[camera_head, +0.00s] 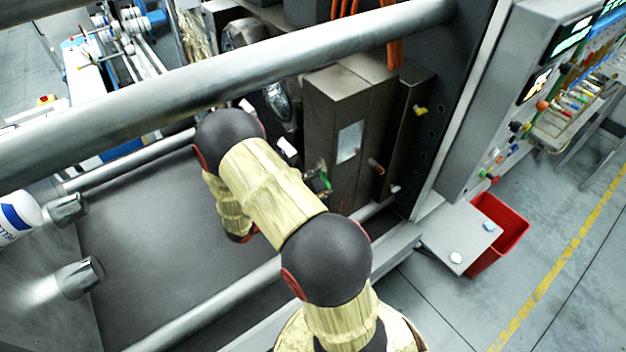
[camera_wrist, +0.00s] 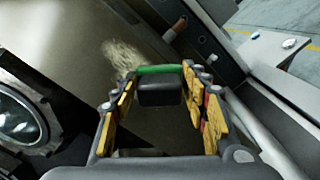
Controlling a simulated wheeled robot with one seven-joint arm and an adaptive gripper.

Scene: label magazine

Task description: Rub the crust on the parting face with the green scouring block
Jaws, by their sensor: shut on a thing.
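The scouring block (camera_wrist: 160,90) is dark with a green strip along its far edge. My gripper (camera_wrist: 159,84), with yellow-padded fingers, is shut on it in the wrist view. The crust (camera_wrist: 122,56) is a pale, rough patch on the brownish parting face (camera_wrist: 75,40), ahead and a little left of the block. I cannot tell whether the block touches the face. In the head view, a green bit of the block (camera_head: 325,181) shows beside the grey-brown mould block (camera_head: 335,100). My arm hides most of the gripper there.
A thick steel bar (camera_head: 230,75) crosses above my arm, and another bar (camera_head: 215,310) runs below it. A brown-tipped peg (camera_head: 376,167) and a yellow knob (camera_head: 420,110) stick out nearby. A red bin (camera_head: 510,225) stands at the right, beside a small grey shelf (camera_head: 440,235).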

